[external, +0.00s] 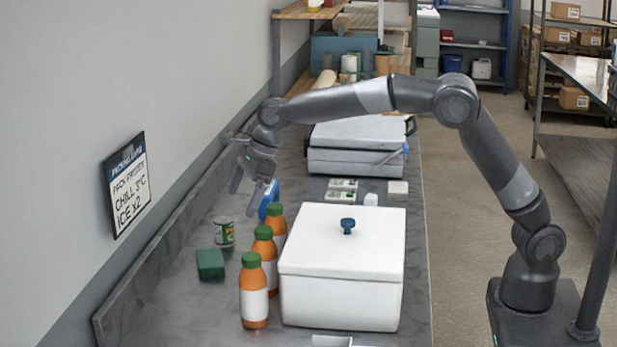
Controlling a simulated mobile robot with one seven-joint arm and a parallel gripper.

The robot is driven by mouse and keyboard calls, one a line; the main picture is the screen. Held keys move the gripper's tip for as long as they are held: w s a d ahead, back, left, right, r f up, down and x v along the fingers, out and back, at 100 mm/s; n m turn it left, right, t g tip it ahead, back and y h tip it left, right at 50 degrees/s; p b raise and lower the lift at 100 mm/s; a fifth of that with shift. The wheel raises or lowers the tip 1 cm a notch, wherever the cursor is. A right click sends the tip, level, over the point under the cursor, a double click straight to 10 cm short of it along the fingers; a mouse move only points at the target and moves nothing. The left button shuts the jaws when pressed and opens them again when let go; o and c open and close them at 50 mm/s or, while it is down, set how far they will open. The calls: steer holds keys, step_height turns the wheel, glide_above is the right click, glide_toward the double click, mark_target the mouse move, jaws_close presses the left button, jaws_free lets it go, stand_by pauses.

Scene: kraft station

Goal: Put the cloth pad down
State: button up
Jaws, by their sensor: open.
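My gripper (246,197) is open and points down above the left side of the grey counter (180,315). I see nothing between its fingers. No cloth pad can be made out for certain. A dark green block-like pad (210,264) lies on the counter, nearer the camera than the gripper and apart from it. A small white square piece (398,188) lies toward the counter's right edge. A blue object (268,201) stands just right of the fingers, partly hidden by a bottle; I cannot tell if they touch.
Several orange bottles (255,302) stand in a row beside a white lidded box (342,262). A can (224,231) stands behind the green pad. A grey case (357,147) and small cartons (341,191) are farther back. A wall runs along the left.

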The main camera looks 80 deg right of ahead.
steer(key=s+d+r+n, duration=0.1)
steer(key=s+r+n, duration=0.3)
steer(key=s, duration=0.5)
steer(key=s+d+r+n, duration=0.1)
steer(key=s+r+n, duration=0.2)
steer(key=s+n, duration=0.4)
steer(key=s+d+r+n, duration=0.1)
steer(key=s+r+n, duration=0.25)
steer(key=s, duration=0.65)
steer(key=s+f+n+h, duration=0.1)
steer(key=s+f+n, duration=0.2)
steer(key=s+n, duration=0.4)
steer(key=s+f+n+t, duration=0.1)
steer(key=s+f+n, duration=0.3)
steer(key=s, duration=1.1)
steer(key=n, duration=0.3)
steer(key=shift+d+f+h, duration=0.2)
steer(key=shift+f+h, duration=0.05)
steer(key=shift+h, duration=0.15)
steer(key=shift+n, duration=0.25)
